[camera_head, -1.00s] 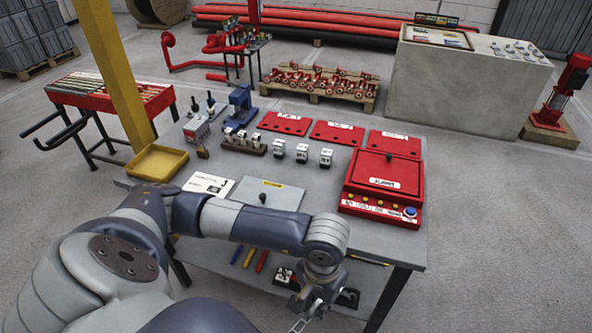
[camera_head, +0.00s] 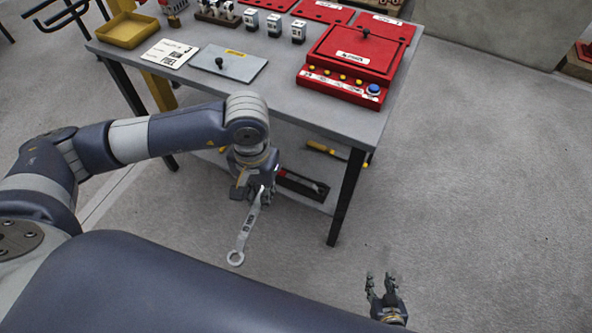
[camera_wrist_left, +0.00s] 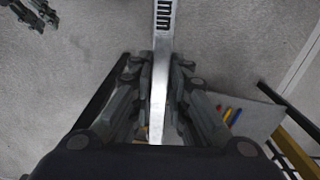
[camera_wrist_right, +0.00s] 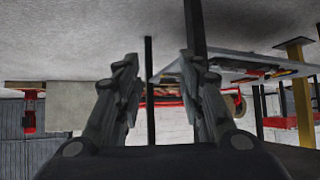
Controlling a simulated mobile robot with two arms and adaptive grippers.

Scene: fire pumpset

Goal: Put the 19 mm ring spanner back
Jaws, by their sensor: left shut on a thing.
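The ring spanner (camera_head: 244,236) is silver, with dark marks on its shank and its ring end hanging down toward the lower left in the head view. My left gripper (camera_head: 262,192) is shut on its upper part, in front of the table's lower shelf. In the left wrist view the shank (camera_wrist_left: 163,40) runs up between the fingers, with "mm" lettering readable; the size number is out of view. My right gripper (camera_head: 382,284) is open and empty, low over the floor to the right. The right wrist view shows its fingers (camera_wrist_right: 160,90) apart with nothing between them.
The grey work table (camera_head: 190,85) stands ahead, with a red box (camera_head: 350,60), a grey plate (camera_head: 230,66) and a yellow tray (camera_head: 128,30) on top. Its lower shelf (camera_head: 285,140) holds a dark tray (camera_head: 302,184) and a yellow-ended tool (camera_head: 325,150). The floor at right is clear.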

